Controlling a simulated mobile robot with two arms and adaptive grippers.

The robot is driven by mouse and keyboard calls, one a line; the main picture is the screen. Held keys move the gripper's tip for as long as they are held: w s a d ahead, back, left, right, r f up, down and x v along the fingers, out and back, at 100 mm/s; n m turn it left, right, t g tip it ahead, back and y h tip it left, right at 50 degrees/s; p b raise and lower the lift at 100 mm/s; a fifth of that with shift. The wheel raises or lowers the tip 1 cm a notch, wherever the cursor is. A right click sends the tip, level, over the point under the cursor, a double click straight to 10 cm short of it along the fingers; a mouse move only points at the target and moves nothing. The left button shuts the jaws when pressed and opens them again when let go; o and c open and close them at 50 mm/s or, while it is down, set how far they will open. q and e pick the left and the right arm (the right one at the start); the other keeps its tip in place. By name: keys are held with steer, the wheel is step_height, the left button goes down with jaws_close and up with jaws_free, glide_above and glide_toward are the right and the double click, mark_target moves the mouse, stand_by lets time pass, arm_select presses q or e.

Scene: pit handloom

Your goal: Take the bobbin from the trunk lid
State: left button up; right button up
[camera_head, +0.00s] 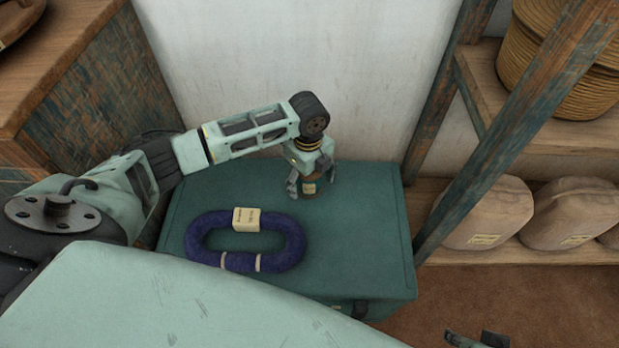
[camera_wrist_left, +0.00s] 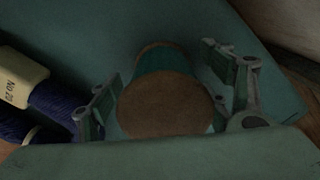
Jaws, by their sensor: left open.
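The bobbin (camera_head: 309,186) stands on the green trunk lid (camera_head: 350,235), near its back edge. My left gripper (camera_head: 307,185) is over it from above, with its fingers open on either side. In the left wrist view the bobbin (camera_wrist_left: 165,103) shows a round brown end and a teal body. It lies between the two open fingers of my left gripper (camera_wrist_left: 165,100), with a gap at least on the right side.
A purple yarn hank (camera_head: 293,243) with a cream label lies on the lid, left of the bobbin. A white wall (camera_head: 370,80) stands behind. A shelf post (camera_head: 432,120) and shelves with sacks (camera_head: 488,213) and a basket (camera_head: 550,70) are at right. A wooden cabinet (camera_head: 100,90) is at left.

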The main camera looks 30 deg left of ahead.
arm_select(q)
steer(key=c, duration=1.3)
steer(key=shift+r, duration=0.15)
